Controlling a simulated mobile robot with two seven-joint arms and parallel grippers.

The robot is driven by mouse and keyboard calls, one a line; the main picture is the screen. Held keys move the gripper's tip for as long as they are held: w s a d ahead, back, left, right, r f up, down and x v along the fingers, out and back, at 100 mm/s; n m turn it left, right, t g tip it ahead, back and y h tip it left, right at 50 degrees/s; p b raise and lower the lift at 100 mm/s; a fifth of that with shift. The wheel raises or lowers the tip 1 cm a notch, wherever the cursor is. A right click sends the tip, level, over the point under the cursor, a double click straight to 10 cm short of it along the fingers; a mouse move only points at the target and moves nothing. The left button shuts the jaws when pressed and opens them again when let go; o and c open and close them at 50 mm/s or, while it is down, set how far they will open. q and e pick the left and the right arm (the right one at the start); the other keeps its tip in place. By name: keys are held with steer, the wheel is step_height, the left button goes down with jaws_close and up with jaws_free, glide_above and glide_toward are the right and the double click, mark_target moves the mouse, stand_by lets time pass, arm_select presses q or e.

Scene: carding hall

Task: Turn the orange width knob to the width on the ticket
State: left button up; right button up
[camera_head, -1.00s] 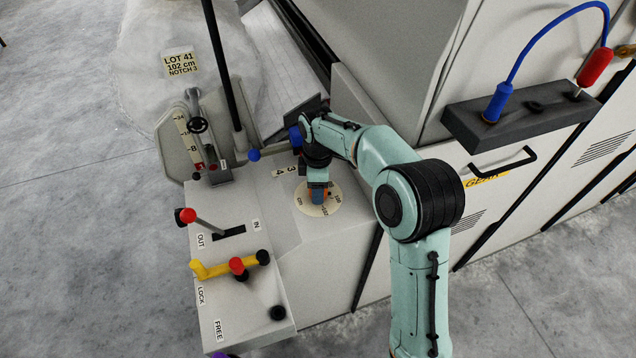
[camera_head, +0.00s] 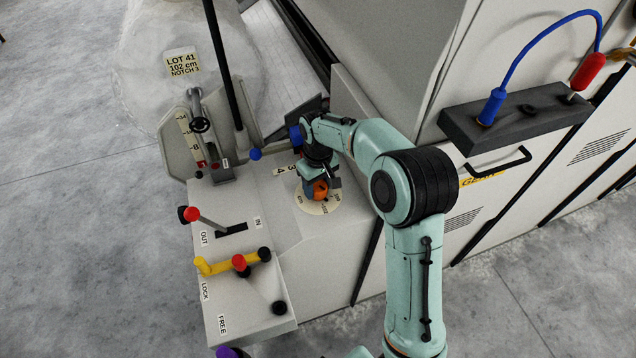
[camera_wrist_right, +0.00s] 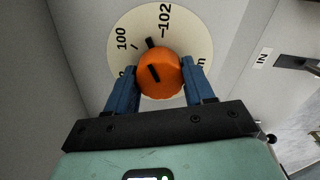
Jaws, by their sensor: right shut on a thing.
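The orange width knob (camera_head: 320,190) sits on a round cream dial (camera_head: 314,208) on the machine's grey top. My right gripper (camera_head: 319,186) is shut on it from above. In the right wrist view the blue fingers stand on both sides of the orange knob (camera_wrist_right: 160,76). Its black pointer lies between the 100 and 102 marks of the dial (camera_wrist_right: 190,28). The ticket (camera_head: 182,64) reads LOT 41, 102 cm, NOTCH 3. My left gripper is not in view.
A red-knobbed lever (camera_head: 190,214) and a yellow handle (camera_head: 220,267) stand on the panel left of the dial. A blue-ended lever (camera_head: 255,155) and a notch scale lie behind. A blue cable (camera_head: 540,40) arches over a dark box at right.

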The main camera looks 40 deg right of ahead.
mark_target(318, 184)
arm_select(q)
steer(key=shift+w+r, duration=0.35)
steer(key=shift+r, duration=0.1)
arm_select(e)
steer(key=m, duration=0.5)
arm_select(q)
steer(key=shift+p, duration=0.3)
arm_select(e)
steer(key=shift+m, duration=0.3)
steer(key=o, duration=1)
steer(key=shift+o, duration=0.2)
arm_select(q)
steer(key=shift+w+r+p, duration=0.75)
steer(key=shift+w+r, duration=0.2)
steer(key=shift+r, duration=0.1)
arm_select(e)
step_height(318, 184, up, 13)
steer(key=shift+r, duration=0.2)
